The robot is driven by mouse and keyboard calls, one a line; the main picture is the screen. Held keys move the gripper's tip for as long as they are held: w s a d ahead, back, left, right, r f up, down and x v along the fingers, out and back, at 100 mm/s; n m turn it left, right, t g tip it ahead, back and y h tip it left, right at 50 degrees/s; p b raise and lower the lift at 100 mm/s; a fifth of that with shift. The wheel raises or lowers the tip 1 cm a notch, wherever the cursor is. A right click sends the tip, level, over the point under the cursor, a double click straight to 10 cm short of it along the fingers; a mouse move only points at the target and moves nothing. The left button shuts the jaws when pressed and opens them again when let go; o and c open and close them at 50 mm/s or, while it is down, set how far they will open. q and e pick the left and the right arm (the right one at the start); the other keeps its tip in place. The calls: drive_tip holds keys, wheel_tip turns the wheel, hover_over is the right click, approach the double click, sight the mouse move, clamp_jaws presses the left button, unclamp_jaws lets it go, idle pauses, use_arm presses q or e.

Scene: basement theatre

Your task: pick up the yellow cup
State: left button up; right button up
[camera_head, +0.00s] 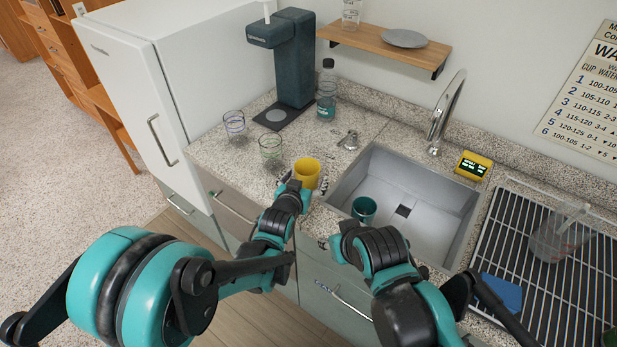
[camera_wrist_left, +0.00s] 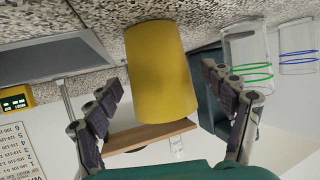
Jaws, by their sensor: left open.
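The yellow cup (camera_head: 307,172) stands upright on the speckled counter, left of the sink, its lower part partly hidden by my gripper. My left gripper (camera_head: 300,188) is at the cup's near side. In the left wrist view, which is upside down, the yellow cup (camera_wrist_left: 160,65) fills the middle between the two spread fingers of my left gripper (camera_wrist_left: 163,85), with a gap on each side. The gripper is open and holds nothing. My right gripper (camera_head: 338,240) is near the sink's front edge, and its fingers are too hidden to judge.
Two clear glasses with coloured rings, one (camera_head: 271,150) close behind the cup and another (camera_head: 234,124) farther back, stand on the counter. A teal cup (camera_head: 364,208) is in the sink (camera_head: 430,190). A dispenser (camera_head: 294,60) and a bottle (camera_head: 327,90) stand behind. A wire rack (camera_head: 520,290) lies right.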

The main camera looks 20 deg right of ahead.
sight(310, 172)
use_arm(q)
drive_tip(key=b+x, duration=0.2)
drive_tip(key=x, duration=0.3)
drive_tip(key=shift+w+d+f, duration=0.1)
drive_tip(key=shift+w+d, duration=0.15)
drive_tip(key=shift+w, duration=0.05)
drive_tip(key=shift+s, duration=0.1)
drive_tip(key=shift+c, duration=0.2)
drive_tip(key=c, duration=1.3)
